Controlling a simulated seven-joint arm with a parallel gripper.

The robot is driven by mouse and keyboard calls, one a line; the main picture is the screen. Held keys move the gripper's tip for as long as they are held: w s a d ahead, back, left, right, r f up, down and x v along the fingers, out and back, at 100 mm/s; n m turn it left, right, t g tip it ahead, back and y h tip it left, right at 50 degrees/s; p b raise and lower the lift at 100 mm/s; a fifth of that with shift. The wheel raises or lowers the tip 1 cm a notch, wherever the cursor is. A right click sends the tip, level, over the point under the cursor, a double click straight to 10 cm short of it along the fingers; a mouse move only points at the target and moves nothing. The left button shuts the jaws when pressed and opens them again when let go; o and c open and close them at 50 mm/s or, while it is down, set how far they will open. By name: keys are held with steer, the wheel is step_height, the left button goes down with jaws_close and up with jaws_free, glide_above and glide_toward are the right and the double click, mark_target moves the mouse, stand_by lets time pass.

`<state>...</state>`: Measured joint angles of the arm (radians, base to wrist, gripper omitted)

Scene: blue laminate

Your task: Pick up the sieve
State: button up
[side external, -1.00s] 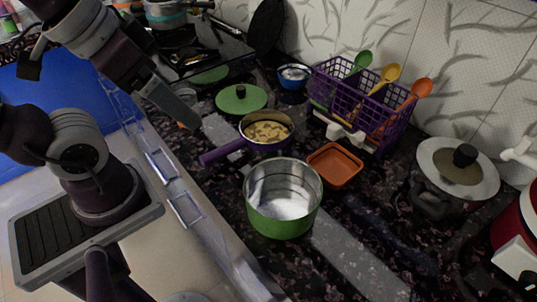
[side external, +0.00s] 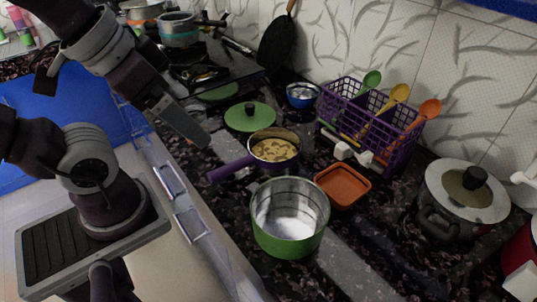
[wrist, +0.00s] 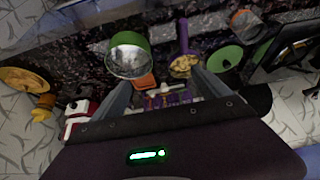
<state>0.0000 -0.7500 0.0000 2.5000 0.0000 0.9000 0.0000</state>
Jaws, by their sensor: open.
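I cannot pick out a sieve for certain. A purple-handled round vessel (side external: 274,150) with yellowish contents stands on the dark counter; it also shows in the wrist view (wrist: 183,66). A green pot (side external: 288,238), with a shiny, empty-looking inside, stands in front of it and also shows in the wrist view (wrist: 112,66). My gripper (side external: 207,143) is in the air left of the purple-handled vessel in the side view. In the wrist view my gripper (wrist: 160,88) is open, its two fingers apart with nothing held between them.
An orange square dish (side external: 342,186) lies right of the green pot. Behind it stands a purple basket (side external: 402,152) with several spoons. A green lid (side external: 249,117), a small blue bowl (side external: 302,95) and a lidded cooker (side external: 466,192) stand around. A stove (side external: 205,70) is at the back.

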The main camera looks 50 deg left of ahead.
steer(key=c, duration=1.2)
